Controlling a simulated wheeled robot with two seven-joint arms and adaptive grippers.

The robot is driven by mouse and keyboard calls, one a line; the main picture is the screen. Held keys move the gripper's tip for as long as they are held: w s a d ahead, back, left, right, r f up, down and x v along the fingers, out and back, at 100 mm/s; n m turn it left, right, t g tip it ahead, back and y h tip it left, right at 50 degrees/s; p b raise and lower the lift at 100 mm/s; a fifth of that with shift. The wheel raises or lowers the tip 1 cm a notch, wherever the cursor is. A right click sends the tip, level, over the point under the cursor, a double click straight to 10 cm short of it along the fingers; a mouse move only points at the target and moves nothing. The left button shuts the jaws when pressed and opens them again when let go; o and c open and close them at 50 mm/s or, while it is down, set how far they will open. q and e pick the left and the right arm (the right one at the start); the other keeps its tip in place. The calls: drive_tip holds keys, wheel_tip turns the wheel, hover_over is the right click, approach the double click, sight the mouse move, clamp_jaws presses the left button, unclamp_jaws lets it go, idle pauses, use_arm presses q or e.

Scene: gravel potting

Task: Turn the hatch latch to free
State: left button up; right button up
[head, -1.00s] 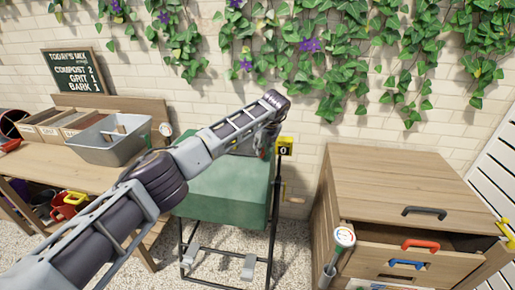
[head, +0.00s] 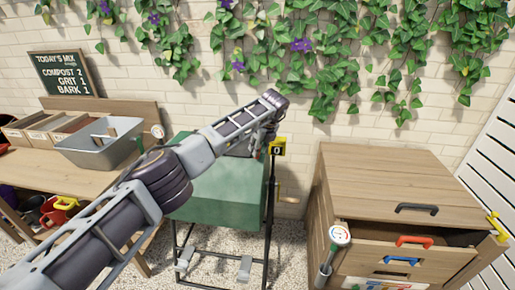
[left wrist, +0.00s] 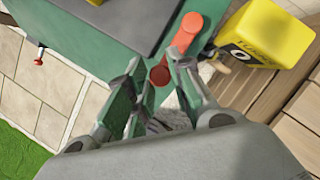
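The green drum (head: 215,200) stands on a black frame in the middle of the head view. In the left wrist view its top carries a dark hatch panel (left wrist: 130,12) and an orange-red latch (left wrist: 187,33) with a round red end (left wrist: 160,76). My left gripper (left wrist: 154,78) reaches over the drum's right end. Its green-padded fingers are apart, on either side of the latch's red end; I see no clear grip on it. In the head view my left gripper (head: 262,140) hides the latch. My right gripper is not in view.
A yellow counter reading 0 (head: 278,147) sits close beside the left gripper. A wooden cabinet (head: 385,185) with coloured drawer handles stands right, a dial gauge (head: 340,236) before it. A bench with a grey tub (head: 92,150) is left; ivy hangs on the wall behind.

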use_arm(q)
drive_tip(key=o, duration=0.4)
drive_tip(key=shift+c, duration=0.2)
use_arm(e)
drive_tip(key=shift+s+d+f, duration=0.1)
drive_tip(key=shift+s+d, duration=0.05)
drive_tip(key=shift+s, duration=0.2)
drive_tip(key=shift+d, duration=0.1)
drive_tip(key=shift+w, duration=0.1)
use_arm(q)
drive_tip(key=shift+v, duration=0.85)
drive_tip(key=v, duration=1)
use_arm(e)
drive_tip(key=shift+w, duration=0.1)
use_arm(q)
drive_tip(key=shift+d+r, duration=0.1)
drive_tip(key=shift+d, duration=0.05)
